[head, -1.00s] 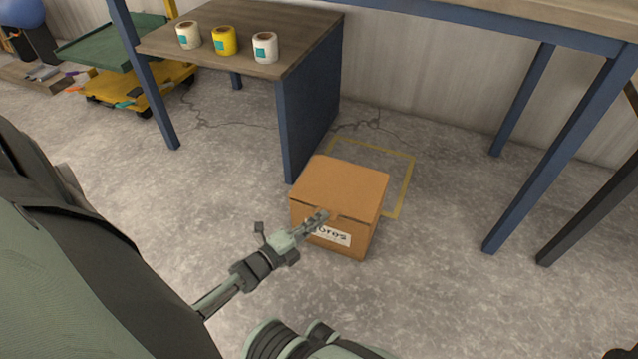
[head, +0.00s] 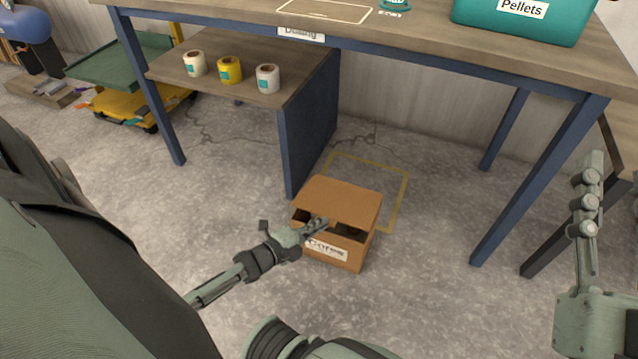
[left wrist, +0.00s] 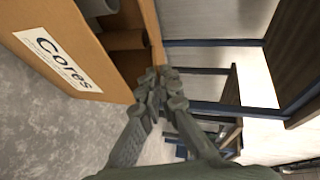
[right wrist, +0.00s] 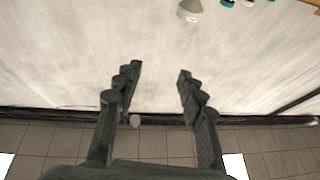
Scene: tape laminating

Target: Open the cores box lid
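The brown cardboard cores box (head: 350,255) stands on the floor, with its "Cores" label facing me. Its lid (head: 342,199) is partly raised at the front, leaving a dark gap. My left gripper (head: 322,224) is at the lid's front edge. In the left wrist view the box (left wrist: 75,55) shows dark and pale rolls inside, and the left fingertips (left wrist: 160,80) close on the edge of the lid (left wrist: 153,30). My right gripper (head: 588,195) is raised at the right, away from the box. The right wrist view shows its fingers (right wrist: 158,75) apart and empty.
A workbench (head: 440,55) with blue legs stands behind the box and carries a teal Pellets bin (head: 520,22). Its lower shelf (head: 240,88) holds three rolls. A yellow floor outline (head: 405,190) lies behind the box. The floor in front is clear.

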